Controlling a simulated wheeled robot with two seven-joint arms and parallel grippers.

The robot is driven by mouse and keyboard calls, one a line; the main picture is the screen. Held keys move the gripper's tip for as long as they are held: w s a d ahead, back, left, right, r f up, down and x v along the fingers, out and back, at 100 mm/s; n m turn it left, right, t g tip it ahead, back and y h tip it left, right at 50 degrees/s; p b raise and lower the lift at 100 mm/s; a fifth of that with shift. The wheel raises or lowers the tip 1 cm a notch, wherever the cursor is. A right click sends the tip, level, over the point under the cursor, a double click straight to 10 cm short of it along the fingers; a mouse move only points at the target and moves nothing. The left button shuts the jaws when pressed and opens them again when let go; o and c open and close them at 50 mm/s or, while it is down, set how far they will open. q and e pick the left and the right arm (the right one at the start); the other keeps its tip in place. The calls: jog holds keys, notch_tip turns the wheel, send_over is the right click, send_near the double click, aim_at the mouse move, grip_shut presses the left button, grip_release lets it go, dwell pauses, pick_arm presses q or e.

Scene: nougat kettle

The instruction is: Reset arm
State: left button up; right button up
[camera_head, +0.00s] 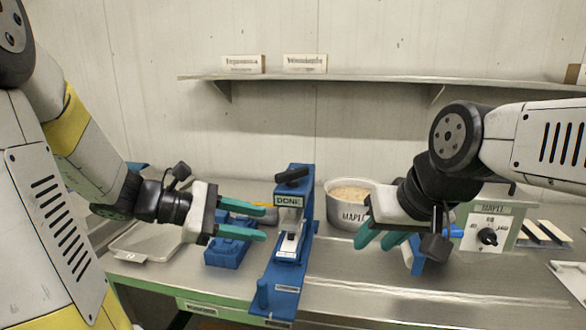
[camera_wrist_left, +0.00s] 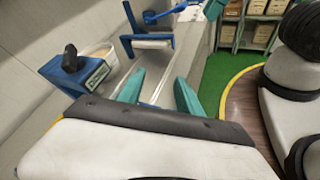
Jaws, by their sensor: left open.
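My left gripper (camera_head: 266,224) is open, with its two teal fingers apart and nothing seen between them. It hangs above the counter, just left of a blue stand labelled DONE (camera_head: 289,202). In the left wrist view the open fingers (camera_wrist_left: 160,92) are also empty, and the stand (camera_wrist_left: 75,75) is at the left.
A control box (camera_head: 488,232) with a dial stands right of my right gripper. A blue block-like fixture (camera_head: 228,252) lies below my left gripper. A metal tray (camera_head: 150,240) is at the left. A wall shelf (camera_head: 380,79) runs along the back. The right front counter is mostly clear.

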pick_arm(q)
jog(key=s+d+f+m+g+y, duration=0.1)
jog(key=s+m+g+y, duration=0.15)
jog(key=s+m, duration=0.25)
jog(key=s+a+r+m+t+y, duration=0.3)
jog(key=a+m+y, duration=0.4)
jog(key=m, duration=0.4)
jog(key=shift+s+m+t+y, duration=0.15)
jog(key=shift+m+t+y, duration=0.25)
jog(key=shift+t+y, duration=0.35)
